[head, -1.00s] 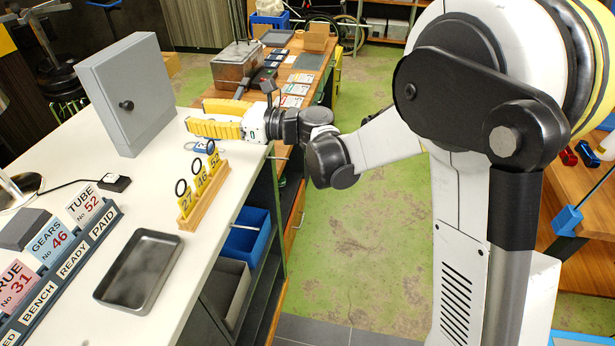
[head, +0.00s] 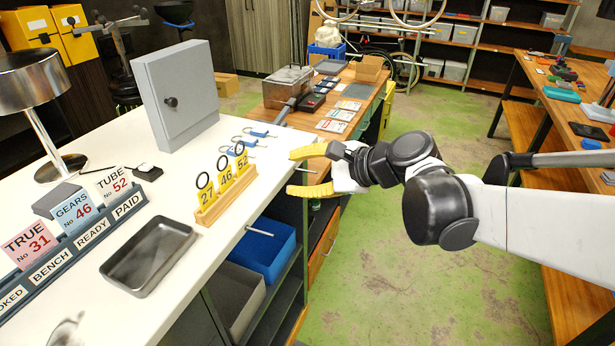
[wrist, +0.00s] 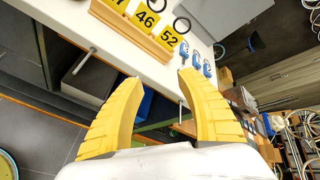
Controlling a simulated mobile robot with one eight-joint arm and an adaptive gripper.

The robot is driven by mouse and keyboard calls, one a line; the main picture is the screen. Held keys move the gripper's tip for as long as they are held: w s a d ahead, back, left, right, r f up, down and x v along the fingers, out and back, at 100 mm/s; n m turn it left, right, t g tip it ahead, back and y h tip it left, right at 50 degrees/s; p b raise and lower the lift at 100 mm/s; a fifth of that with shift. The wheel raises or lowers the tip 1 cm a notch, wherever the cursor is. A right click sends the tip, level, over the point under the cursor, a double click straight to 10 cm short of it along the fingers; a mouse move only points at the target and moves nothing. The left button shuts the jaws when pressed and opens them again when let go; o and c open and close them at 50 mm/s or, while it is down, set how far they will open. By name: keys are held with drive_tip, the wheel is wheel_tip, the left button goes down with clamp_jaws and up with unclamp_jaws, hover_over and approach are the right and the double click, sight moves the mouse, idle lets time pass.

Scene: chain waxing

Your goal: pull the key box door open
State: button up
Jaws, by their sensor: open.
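Part of the box also shows at the top of the wrist view (wrist: 225,18). My gripper (head: 291,172) is open and empty, off the counter's right edge, to the right of the box and apart from it. Its yellow fingers (wrist: 160,80) are spread wide in the wrist view, with the counter edge beyond them. The knob is not visible in the wrist view.
A wooden rack (head: 226,199) with yellow number tags stands near the counter edge. A metal tray (head: 148,255), a card holder (head: 75,245) and a lamp (head: 45,120) occupy the near and left counter.

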drive_tip(key=shift+s+d+f+n+h, duration=0.3)
drive_tip(key=shift+s+d+f, duration=0.1)
drive_tip(key=shift+d, duration=0.1)
drive_tip(key=shift+s+d+f+n+h, duration=0.25)
drive_tip(key=shift+s+d+n, duration=0.1)
drive_tip(key=shift+d, duration=0.1)
